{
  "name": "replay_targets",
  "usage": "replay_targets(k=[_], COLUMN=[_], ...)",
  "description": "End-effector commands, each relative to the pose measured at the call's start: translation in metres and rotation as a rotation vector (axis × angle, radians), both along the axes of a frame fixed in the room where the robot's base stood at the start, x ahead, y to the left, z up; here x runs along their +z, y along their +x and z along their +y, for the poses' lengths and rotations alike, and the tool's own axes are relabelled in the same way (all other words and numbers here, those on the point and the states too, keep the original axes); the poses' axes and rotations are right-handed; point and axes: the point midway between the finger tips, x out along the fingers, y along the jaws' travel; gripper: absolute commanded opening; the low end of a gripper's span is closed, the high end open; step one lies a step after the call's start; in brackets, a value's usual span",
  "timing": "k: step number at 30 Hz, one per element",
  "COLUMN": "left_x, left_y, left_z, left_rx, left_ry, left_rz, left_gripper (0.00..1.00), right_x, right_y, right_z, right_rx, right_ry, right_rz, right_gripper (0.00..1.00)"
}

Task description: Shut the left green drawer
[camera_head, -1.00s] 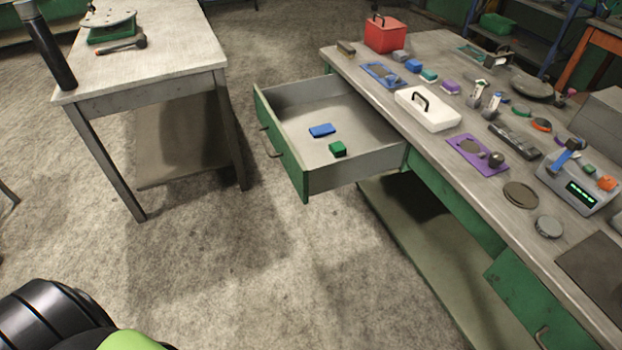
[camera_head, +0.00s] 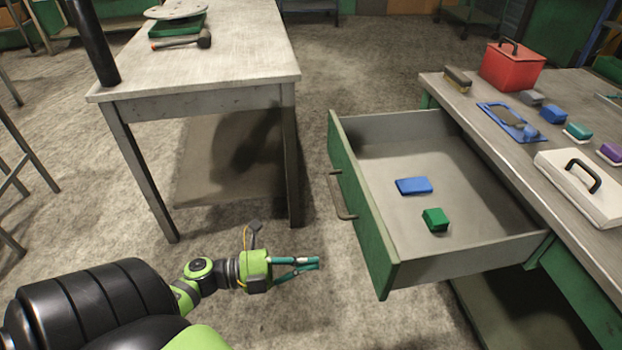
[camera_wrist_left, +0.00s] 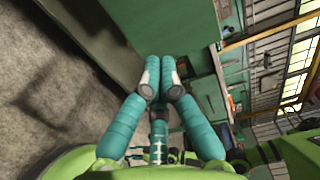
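The left green drawer (camera_head: 365,215) is pulled far out from the workbench on the right, in the head view. Its grey tray (camera_head: 475,205) holds a blue box (camera_head: 413,186) and a green block (camera_head: 435,219). A bar handle (camera_head: 341,196) is on its green front. My left gripper (camera_head: 317,263) is left of the drawer front, apart from it, with its teal fingers pointing right. In the left wrist view the fingertips (camera_wrist_left: 160,72) are together with nothing between them. My right gripper is not in view.
The workbench top (camera_head: 490,115) carries a red box (camera_head: 512,66), a blue tray (camera_head: 508,122) and a white case with a black handle (camera_head: 590,185). A separate table (camera_head: 215,75) stands at left. Bare floor lies between it and the drawer.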

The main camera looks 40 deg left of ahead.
Motion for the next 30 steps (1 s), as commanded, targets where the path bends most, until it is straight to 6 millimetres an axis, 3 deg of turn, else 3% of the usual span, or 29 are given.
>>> replay_targets(k=[3, 6, 15, 30], left_x=[0.003, 0.004, 0.001, 0.0], left_y=[0.021, 0.039, 0.076, 0.085], left_z=[-0.017, -0.031, -0.064, -0.072], left_rx=[0.001, 0.002, 0.003, 0.004], left_ry=[-0.004, -0.005, -0.006, -0.004], left_rz=[-0.003, -0.004, 0.001, 0.003], left_gripper=[0.0, 0.0, 0.0, 0.0], right_x=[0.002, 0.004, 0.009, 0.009], right_y=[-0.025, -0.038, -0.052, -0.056], right_z=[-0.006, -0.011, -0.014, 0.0], right_rx=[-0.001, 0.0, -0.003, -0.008], right_ry=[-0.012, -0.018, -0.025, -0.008], right_rz=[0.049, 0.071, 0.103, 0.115], right_gripper=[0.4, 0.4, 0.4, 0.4])
